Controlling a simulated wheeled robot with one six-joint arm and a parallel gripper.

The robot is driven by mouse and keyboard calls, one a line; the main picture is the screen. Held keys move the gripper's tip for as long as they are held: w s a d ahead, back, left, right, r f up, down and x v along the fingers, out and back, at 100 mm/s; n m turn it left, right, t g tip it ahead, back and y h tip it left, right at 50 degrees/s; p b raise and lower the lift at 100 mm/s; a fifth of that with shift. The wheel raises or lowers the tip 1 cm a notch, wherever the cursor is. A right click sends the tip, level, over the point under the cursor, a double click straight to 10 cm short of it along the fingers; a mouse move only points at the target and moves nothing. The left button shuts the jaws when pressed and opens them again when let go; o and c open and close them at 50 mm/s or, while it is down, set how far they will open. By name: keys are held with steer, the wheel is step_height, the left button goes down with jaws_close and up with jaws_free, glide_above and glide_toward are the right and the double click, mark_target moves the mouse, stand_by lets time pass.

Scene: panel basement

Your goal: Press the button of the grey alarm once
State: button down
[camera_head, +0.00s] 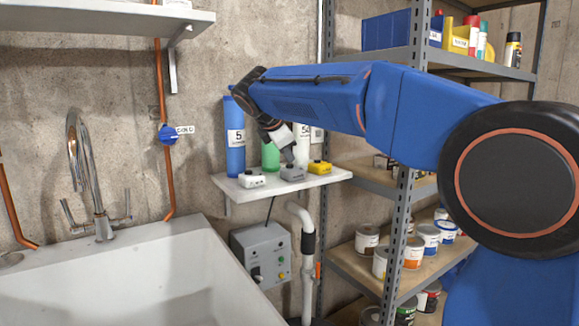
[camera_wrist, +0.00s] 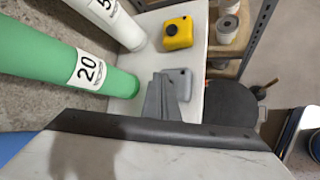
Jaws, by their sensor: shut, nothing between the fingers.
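The grey alarm (camera_head: 293,174) stands on a small white wall shelf (camera_head: 330,178), between a white alarm (camera_head: 252,180) and a yellow alarm (camera_head: 320,167). My gripper (camera_head: 289,161) is shut and points down right over the grey alarm. In the wrist view my gripper's fingers (camera_wrist: 158,97) are together and cover part of the grey alarm (camera_wrist: 182,82). The alarm's button is mostly hidden there, and I cannot tell whether the fingertips touch it. The yellow alarm (camera_wrist: 178,33) shows its dark button in the wrist view.
Behind the alarms stand a blue cylinder (camera_head: 235,140), a green cylinder (camera_head: 271,157) and a white cylinder (camera_head: 303,143). A grey control box (camera_head: 262,250) and a white pipe (camera_head: 307,250) are below the shelf. A sink (camera_head: 130,285) is at left, a metal rack (camera_head: 397,180) at right.

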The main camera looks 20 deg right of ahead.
mark_target(288, 169)
steer(key=shift+f, duration=0.45)
stand_by(0.7)
steer(key=shift+r, duration=0.85)
steer(key=shift+r, duration=2.5)
